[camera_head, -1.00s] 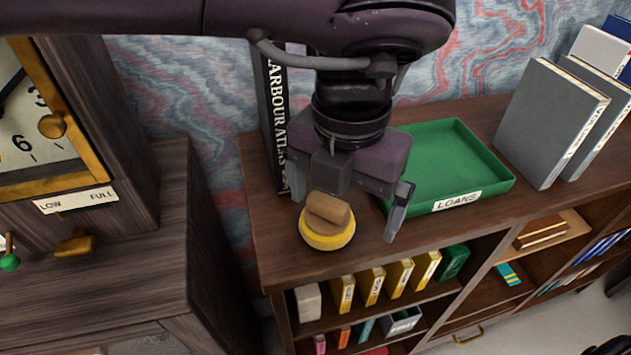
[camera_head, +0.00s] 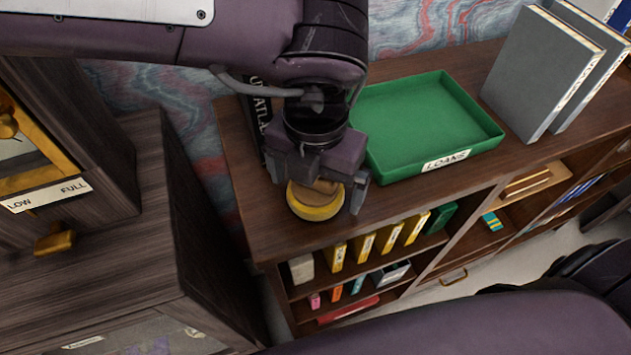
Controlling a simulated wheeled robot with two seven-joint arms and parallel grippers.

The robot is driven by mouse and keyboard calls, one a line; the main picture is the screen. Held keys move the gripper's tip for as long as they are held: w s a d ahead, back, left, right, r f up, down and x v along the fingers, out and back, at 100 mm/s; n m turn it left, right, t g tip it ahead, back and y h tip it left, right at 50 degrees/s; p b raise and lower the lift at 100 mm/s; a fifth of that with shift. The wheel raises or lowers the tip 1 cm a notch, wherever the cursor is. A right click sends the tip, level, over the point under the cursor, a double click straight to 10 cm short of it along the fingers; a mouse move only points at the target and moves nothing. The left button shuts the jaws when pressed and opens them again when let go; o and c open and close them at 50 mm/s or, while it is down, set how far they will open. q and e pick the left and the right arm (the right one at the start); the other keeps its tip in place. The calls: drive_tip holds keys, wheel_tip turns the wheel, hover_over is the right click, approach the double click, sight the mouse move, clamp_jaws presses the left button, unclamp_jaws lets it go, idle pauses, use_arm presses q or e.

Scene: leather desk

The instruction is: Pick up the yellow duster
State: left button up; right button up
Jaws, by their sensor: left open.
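The yellow duster (camera_head: 316,211) is a round yellow pad with a wooden handle on top. It sits on the dark wooden shelf top, near the front edge at its left end. My left gripper (camera_head: 318,190) is open and points down over the duster. One finger shows to the right of the duster; the other is mostly hidden. The gripper body covers part of the wooden handle. I cannot tell whether the fingers touch it. My right gripper is not in view, though a dark purple arm part crosses the bottom right.
A green tray labelled LOANS (camera_head: 420,120) lies right of the duster. Grey binders (camera_head: 540,75) stand at the far right. A dark book (camera_head: 256,120) stands upright behind the gripper. A dark cabinet (camera_head: 110,225) is at the left.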

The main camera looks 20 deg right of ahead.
use_arm(q)
drive_tip(key=c, duration=1.1)
drive_tip(key=shift+o, duration=0.2)
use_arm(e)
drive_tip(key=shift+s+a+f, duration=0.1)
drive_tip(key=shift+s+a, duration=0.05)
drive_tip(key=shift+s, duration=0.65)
use_arm(q)
drive_tip(key=shift+r, duration=0.1)
drive_tip(key=shift+r, duration=0.5)
wheel_tip(320, 180, up, 10)
drive_tip(key=shift+r+b, duration=0.1)
drive_tip(key=shift+b, duration=0.2)
wheel_tip(320, 180, up, 9)
drive_tip(key=p, duration=0.2)
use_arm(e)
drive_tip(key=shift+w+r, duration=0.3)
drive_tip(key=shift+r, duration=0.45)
